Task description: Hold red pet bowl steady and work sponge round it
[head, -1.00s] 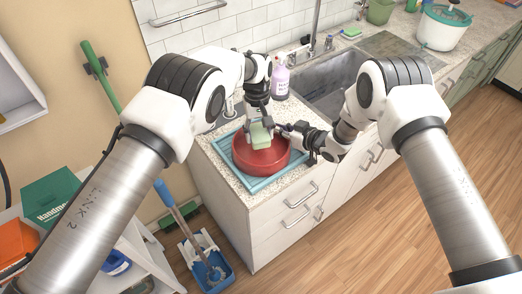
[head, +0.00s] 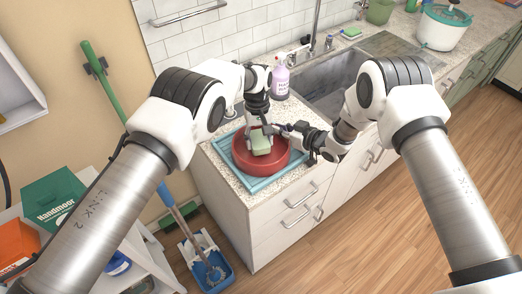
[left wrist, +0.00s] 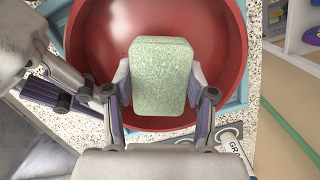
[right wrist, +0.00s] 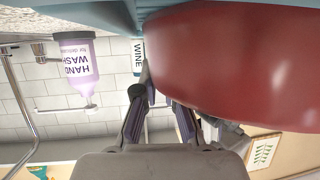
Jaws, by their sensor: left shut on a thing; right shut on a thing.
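The red pet bowl (head: 262,172) sits upright on a blue tray (head: 258,186) on the speckled counter. My left gripper (head: 261,138) is shut on the pale green sponge (head: 262,147) and holds it inside the bowl. In the left wrist view the sponge (left wrist: 160,70) sits between the two fingers over the red interior (left wrist: 100,50); its contact with the bowl wall is hidden. My right gripper (head: 281,131) is shut on the bowl's rim at the side towards the sink. In the right wrist view the bowl (right wrist: 240,60) fills the upper right, beside the fingers.
A lilac hand wash bottle (head: 280,82) stands behind the bowl, near the sink (head: 330,85). The tiled wall is close behind. The counter's front edge is just in front of the tray.

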